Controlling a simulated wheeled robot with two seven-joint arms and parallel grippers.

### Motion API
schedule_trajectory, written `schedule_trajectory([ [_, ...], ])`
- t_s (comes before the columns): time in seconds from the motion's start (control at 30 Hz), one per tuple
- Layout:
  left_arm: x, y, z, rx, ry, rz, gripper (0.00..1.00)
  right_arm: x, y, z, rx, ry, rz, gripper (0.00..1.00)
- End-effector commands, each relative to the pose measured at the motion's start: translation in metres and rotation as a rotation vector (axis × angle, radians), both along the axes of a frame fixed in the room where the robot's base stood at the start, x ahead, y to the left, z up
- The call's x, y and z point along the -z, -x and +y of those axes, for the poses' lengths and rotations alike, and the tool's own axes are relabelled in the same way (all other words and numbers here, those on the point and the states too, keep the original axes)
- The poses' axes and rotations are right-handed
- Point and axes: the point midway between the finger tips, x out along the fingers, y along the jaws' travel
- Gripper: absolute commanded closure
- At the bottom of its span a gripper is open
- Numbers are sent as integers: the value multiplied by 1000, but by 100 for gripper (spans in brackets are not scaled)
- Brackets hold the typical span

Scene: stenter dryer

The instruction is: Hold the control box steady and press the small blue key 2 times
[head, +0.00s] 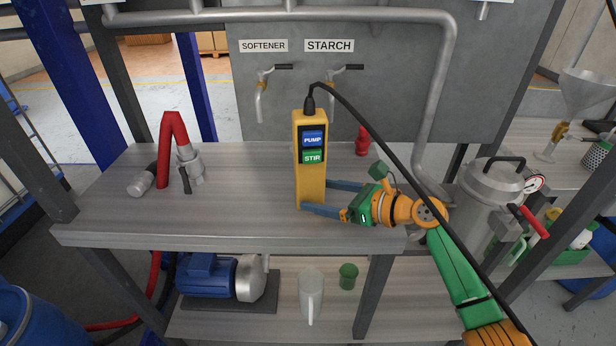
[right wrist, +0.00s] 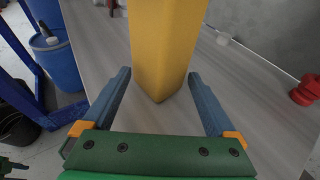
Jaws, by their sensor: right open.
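The control box (head: 310,185) is a tall yellow pendant, upright over the front of the grey table. A black cable leaves its top. Its front carries a blue key marked PUMP (head: 312,139) above a green key marked STIR (head: 312,157). My right gripper (head: 316,195) is open, low at the box, reaching in from the right. In the right wrist view, the box's yellow lower end (right wrist: 165,45) stands between the two spread fingers, with gaps on both sides. I cannot tell whether the box rests on the table.
A red hose with a metal coupling (head: 172,150) lies on the left of the table (head: 235,190). A red fitting (head: 362,142) stands behind the box to the right. The black cable (head: 400,180) runs down across my right arm. Taps labelled SOFTENER and STARCH are behind.

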Motion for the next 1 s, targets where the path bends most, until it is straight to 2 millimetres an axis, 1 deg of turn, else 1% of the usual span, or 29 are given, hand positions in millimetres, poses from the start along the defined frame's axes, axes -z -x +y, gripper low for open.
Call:
schedule_trajectory([
  [0.03,-2,0,0,0,0,0,53,0,-3,7,-3,0,2,8],
  [0.2,3,0,2,1,-3,-1,53,5,-12,18,-1,0,0,8],
  [0.5,2,0,3,2,-4,-1,53,5,-13,20,-1,3,0,8],
  [0.57,2,0,3,2,-5,-1,53,5,-13,20,-1,3,0,23],
  [0.6,2,-1,3,2,-5,-1,53,5,-13,20,-2,3,0,34],
  [0.67,2,-1,3,1,-6,-1,53,5,-13,20,-2,3,0,50],
  [0.7,2,-1,3,1,-6,-1,53,5,-13,20,-2,2,-1,61],
  [0.77,2,-1,4,1,-6,-1,53,5,-13,20,-2,2,-1,77],
  [0.8,2,-1,4,1,-6,-1,53,5,-13,20,-2,2,-1,88],
  [0.83,2,-1,4,1,-6,-1,53,5,-13,20,-2,2,-1,96],
  [0.87,2,-1,4,1,-6,-1,53,5,-13,20,-2,2,-1,100],
  [1.0,2,-1,4,1,-6,-1,53,5,-13,20,-1,1,0,100],
])
